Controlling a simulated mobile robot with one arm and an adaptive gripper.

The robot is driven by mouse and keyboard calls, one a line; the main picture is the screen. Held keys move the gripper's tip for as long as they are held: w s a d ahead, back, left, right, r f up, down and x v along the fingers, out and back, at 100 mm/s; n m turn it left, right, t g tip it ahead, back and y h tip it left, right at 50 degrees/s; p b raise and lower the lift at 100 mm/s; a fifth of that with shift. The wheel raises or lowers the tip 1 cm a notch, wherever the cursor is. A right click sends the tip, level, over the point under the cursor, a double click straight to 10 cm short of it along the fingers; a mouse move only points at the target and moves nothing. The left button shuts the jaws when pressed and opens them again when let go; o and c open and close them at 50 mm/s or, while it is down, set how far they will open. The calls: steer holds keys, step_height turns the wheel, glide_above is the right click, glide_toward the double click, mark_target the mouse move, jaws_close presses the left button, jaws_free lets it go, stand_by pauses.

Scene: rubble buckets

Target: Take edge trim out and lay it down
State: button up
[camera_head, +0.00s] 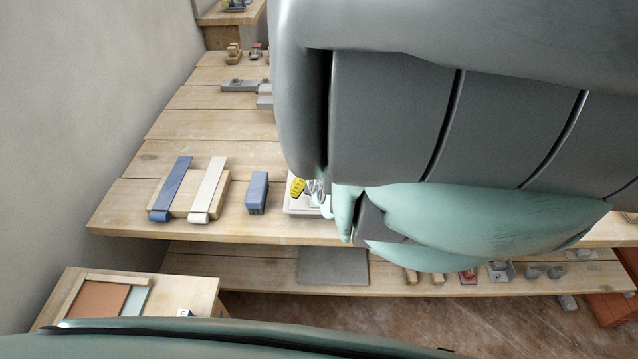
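I cannot single out the edge trim for certain. A blue strip (172,186) and a cream strip (209,187), each with a curled near end, lie side by side on a wooden board (187,205) on the workbench. A pale tray or box (298,207) is partly covered by my arm; a yellow item (297,187) and a silvery item (314,187) show at it. My large grey and green arm fills the upper right and hides much of the bench. I cannot make out my gripper's fingers.
A blue block (257,192) stands on the plank workbench (140,219). Grey pieces (239,86) lie farther back. The lower shelf (400,286) holds a grey sheet (333,266) and several small items. A side table (187,291) bears a tray with orange and green panels (97,304).

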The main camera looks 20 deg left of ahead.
steer(key=shift+f, duration=1.5)
steer(key=c, duration=1.4)
